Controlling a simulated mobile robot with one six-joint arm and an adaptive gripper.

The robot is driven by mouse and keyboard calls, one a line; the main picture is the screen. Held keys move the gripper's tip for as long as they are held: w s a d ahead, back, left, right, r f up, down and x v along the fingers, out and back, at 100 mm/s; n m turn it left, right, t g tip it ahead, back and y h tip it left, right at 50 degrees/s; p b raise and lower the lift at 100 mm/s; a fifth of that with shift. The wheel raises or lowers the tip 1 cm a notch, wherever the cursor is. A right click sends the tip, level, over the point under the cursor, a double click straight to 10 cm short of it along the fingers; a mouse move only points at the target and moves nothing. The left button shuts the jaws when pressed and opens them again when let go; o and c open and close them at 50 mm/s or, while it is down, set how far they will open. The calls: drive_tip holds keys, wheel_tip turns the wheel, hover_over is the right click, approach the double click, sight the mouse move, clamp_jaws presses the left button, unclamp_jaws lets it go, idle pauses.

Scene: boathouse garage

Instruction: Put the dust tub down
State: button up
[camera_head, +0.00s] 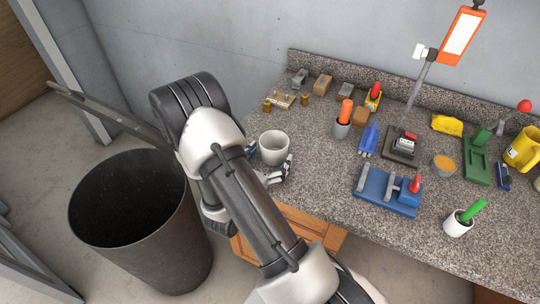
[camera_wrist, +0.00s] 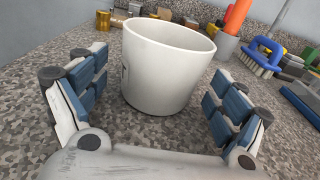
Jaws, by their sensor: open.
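The dust tub is a white, round, open-topped tub (camera_head: 273,147) near the left end of the speckled countertop. In the wrist view the tub (camera_wrist: 165,75) stands upright on the counter surface. My gripper (camera_wrist: 158,110) is open, with one finger on each side of the tub and a visible gap to each. In the head view my gripper (camera_head: 275,172) is at the counter's left edge, partly hidden by my arm. The inside of the tub looks empty in the head view; its lower near side is partly covered by the gripper there.
The speckled counter (camera_head: 320,185) holds a blue vise-like tool (camera_head: 388,190), a blue brush (camera_head: 369,140), a grey cup with an orange handle (camera_head: 342,127) and a white cup with a green handle (camera_head: 458,224). Small blocks line the back. A large dark bin (camera_head: 150,245) stands left of the counter.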

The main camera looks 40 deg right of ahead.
drive_tip(key=v, duration=1.2)
drive_tip(key=shift+c, duration=0.6)
clamp_jaws()
idle(0.9)
idle(1.2)
